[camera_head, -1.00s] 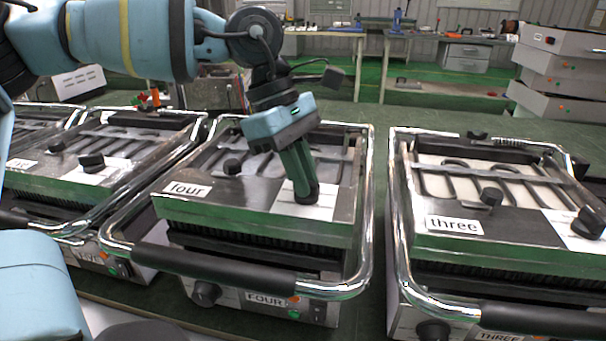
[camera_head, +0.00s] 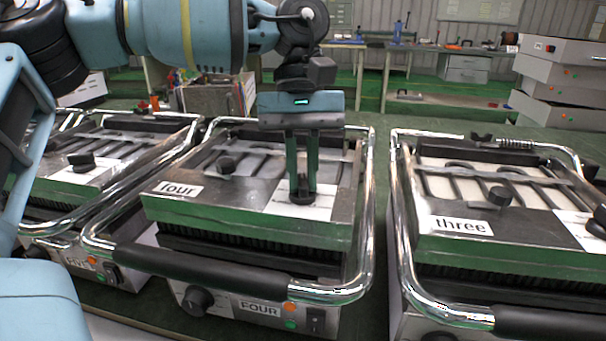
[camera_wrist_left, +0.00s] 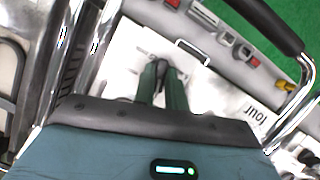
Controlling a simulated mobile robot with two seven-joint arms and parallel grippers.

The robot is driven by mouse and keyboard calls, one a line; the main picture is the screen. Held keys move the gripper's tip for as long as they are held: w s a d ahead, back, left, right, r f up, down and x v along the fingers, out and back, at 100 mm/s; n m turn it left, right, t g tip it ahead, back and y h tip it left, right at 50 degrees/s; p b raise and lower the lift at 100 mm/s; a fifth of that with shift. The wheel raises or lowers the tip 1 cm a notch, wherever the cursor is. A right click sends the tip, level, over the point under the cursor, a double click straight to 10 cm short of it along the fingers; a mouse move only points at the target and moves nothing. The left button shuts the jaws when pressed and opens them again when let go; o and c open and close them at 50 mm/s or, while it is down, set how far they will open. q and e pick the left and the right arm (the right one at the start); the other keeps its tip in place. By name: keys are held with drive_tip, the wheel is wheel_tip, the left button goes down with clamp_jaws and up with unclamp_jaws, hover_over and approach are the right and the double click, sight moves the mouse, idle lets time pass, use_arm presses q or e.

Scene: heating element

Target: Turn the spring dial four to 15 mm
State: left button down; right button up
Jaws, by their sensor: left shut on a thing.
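The grill labelled four (camera_head: 250,222) stands in the middle of the head view. A white scale plate (camera_head: 325,207) lies at the right of its top. The black spring dial (camera_head: 303,196) sits on that plate. My left gripper (camera_head: 302,188) points down from above with its green fingers shut on the dial. In the left wrist view the fingers (camera_wrist_left: 162,85) close around the dark dial over the white plate (camera_wrist_left: 130,60). The scale marks are too small to read. My right gripper is not in view.
Grill three (camera_head: 460,240) stands to the right and grill five (camera_head: 75,185) to the left, each with a chrome handle frame. Grill four's chrome frame (camera_head: 362,220) surrounds the dial on the right. Workbenches (camera_head: 420,55) stand far behind.

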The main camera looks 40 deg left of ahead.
use_arm(q)
drive_tip(key=shift+w+m+y, duration=0.1)
drive_tip(key=shift+m+y, duration=0.2)
drive_tip(key=shift+m, duration=0.8)
drive_tip(key=shift+m+g+b, duration=0.3)
drive_tip(key=shift+m+b, duration=0.05)
drive_tip(key=shift+m, duration=0.15)
drive_tip(key=c, duration=1.4)
unclamp_jaws()
drive_tip(key=shift+c, duration=0.2)
